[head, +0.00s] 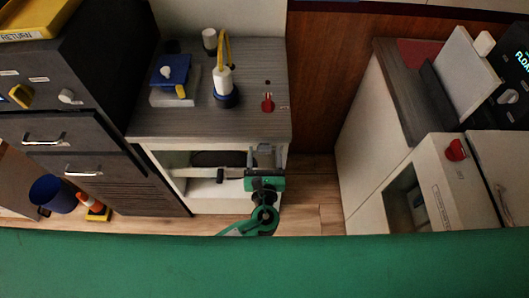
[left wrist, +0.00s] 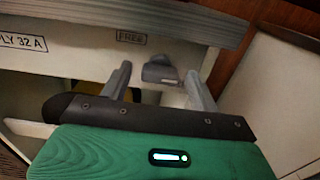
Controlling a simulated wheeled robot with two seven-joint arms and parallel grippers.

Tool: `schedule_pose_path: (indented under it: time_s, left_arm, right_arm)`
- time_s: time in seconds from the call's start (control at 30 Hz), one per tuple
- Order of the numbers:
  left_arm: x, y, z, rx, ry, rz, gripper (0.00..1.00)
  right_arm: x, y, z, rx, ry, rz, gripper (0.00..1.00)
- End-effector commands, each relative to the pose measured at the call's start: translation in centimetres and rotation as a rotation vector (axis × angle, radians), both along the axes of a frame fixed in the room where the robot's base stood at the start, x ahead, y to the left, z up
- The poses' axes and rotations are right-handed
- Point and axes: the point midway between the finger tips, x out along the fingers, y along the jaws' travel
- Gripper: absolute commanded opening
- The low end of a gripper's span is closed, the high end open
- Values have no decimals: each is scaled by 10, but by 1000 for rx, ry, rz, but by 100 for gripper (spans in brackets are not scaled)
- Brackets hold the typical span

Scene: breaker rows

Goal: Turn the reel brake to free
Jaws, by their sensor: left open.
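A small dark grey knob (left wrist: 160,72), which looks like the reel brake, is on the cabinet front under the worktop edge. A framed FREE label (left wrist: 131,37) is above it and a little to its left. My left gripper (left wrist: 160,86) is open, with one finger on each side of the knob; I cannot tell whether either finger touches it. In the head view my left gripper (head: 265,158) is at the cabinet's upper right front and hides most of the knob. The right gripper is not in view.
A grey worktop (head: 190,122) holds a blue-and-yellow block (head: 172,72), a white bottle-like item (head: 223,80) and a red switch (head: 267,103). Drawers stand left, with a blue bin (head: 52,194) below. A right-hand cabinet has a red knob (head: 456,150). Floor between the cabinets is clear.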

Motion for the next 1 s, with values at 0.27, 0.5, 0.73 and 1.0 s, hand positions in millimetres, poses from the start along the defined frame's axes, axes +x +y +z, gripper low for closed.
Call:
schedule_pose_path:
  time_s: [0.27,0.5,0.73,1.0]
  left_arm:
    - [2,0,-1,0,1,0,62]
    - [2,0,0,0,1,0,23]
    - [2,0,-1,-9,1,0,17]
    - [3,0,-2,-109,-1,2,17]
  right_arm:
    - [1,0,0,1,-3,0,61]
    - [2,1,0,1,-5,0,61]
    - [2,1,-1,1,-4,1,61]
    - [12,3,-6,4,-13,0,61]
